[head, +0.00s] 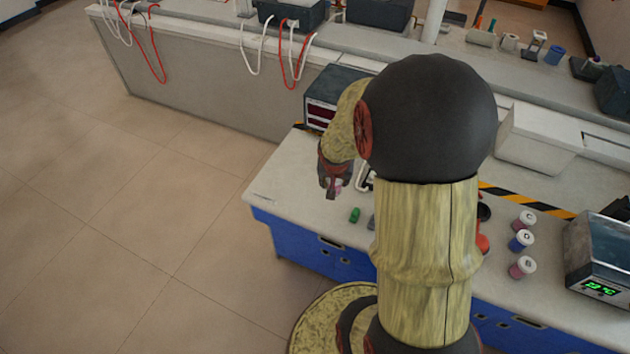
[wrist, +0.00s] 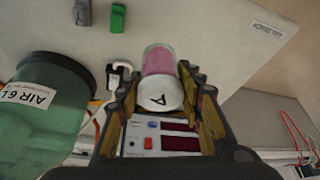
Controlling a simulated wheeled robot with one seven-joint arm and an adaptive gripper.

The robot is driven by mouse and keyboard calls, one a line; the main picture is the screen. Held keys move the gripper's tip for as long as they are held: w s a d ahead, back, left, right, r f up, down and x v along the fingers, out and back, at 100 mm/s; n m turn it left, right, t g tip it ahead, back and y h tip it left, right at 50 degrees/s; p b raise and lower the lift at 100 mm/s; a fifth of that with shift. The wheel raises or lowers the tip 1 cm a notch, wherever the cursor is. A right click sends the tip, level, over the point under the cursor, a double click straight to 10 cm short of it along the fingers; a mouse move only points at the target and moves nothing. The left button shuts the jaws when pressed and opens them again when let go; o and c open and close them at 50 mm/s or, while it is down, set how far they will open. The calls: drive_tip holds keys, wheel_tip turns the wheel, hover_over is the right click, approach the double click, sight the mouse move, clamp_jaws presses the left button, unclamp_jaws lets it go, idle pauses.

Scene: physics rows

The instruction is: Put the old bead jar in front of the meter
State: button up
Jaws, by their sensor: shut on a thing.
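The bead jar, with pink contents (wrist: 158,62) and a white lid marked "A" (wrist: 160,94), sits between the fingers of my gripper (wrist: 160,100). In the head view my gripper (head: 332,186) hangs over the near-left part of the bench, and only a little pink of the jar shows below it. I cannot tell whether the jar touches the bench. The meter, a dark box with red displays (head: 321,115), stands just behind my gripper, partly hidden by my arm. Its panel with dark red displays (wrist: 180,143) also shows between the fingers in the wrist view.
A green block (head: 355,214) and a grey block (head: 371,223) lie near the front edge. A green "AIR 6L" container (wrist: 40,115) is close beside my gripper. Several white-lidded jars (head: 521,241) and a green-display device (head: 598,265) stand right. The bench's left end is bare.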

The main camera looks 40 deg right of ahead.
drive_tip(key=w+d+f, duration=0.1)
drive_tip(key=w+f, duration=0.1)
drive_tip(key=w, duration=0.1)
drive_tip(key=w+d+f+b, duration=0.1)
drive_tip(key=w+f, duration=0.2)
drive_tip(key=w, duration=0.1)
drive_tip(key=w+d+f+b, duration=0.1)
drive_tip(key=w+f, duration=0.2)
drive_tip(key=shift+w+d+f, duration=0.2)
drive_tip(key=shift+d, duration=0.05)
drive_tip(key=shift+w+f+b, duration=0.15)
drive_tip(key=shift+f+b, duration=0.1)
drive_tip(key=shift+b, duration=0.05)
drive_tip(key=shift+f+b, duration=0.5)
drive_tip(key=shift+f, duration=1)
drive_tip(key=shift+f, duration=0.1)
drive_tip(key=o, duration=1.2)
